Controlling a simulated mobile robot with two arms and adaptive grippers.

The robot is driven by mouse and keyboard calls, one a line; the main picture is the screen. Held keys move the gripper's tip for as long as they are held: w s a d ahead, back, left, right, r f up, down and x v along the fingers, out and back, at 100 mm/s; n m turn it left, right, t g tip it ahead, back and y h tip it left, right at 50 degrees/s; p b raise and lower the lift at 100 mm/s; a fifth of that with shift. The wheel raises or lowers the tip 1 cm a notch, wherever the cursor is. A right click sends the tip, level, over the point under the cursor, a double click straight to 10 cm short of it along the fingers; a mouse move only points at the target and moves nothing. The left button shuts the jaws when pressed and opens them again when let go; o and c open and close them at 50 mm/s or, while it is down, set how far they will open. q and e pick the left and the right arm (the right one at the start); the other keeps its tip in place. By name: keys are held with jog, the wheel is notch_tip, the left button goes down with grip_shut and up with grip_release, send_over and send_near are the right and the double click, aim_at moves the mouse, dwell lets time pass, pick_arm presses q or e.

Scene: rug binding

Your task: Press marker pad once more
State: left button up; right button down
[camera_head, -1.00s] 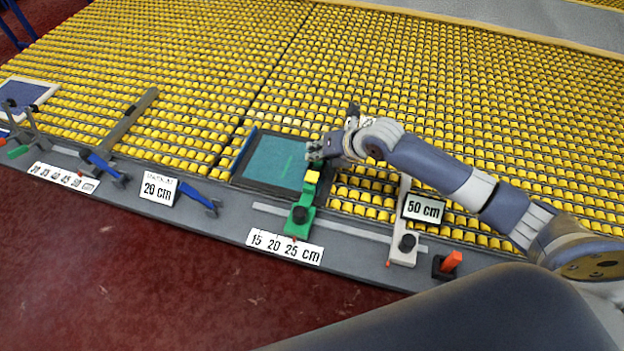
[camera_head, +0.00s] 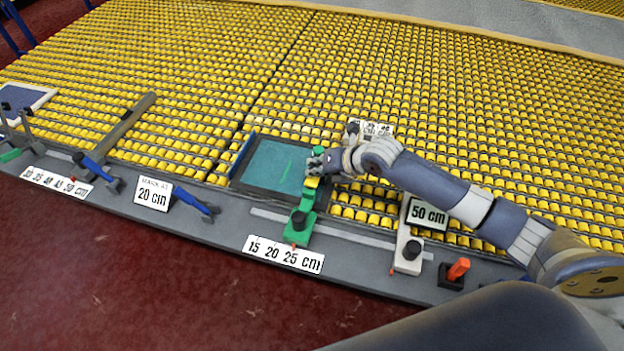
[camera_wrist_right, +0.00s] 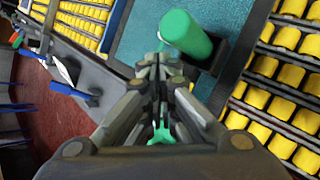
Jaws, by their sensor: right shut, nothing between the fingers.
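In the right wrist view a green cylinder (camera_wrist_right: 188,34), which looks like the marker pad, stands just past the tips of my right gripper (camera_wrist_right: 160,66). The fingers are shut and empty; I cannot tell whether they touch it. The teal sheet (camera_head: 268,163) in its dark frame carries a thin green line. My left gripper is out of view.
The 15 20 25 cm label (camera_head: 283,253) is on the front edge. Yellow rollers (camera_head: 400,70) fill the area behind.

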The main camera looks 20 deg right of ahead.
dwell(0.8)
jog(key=shift+f+b, duration=0.3)
jog(key=shift+f, duration=0.15)
jog(key=shift+f+b, duration=0.6)
jog(key=shift+f, duration=0.25)
dwell(0.6)
jog(key=shift+s+r, duration=0.1)
jog(key=shift+r+p, duration=1)
jog(key=shift+r, duration=0.15)
jog(key=shift+r, duration=0.15)
notch_tip(320, 180, up, 5)
jog(key=p, duration=0.4)
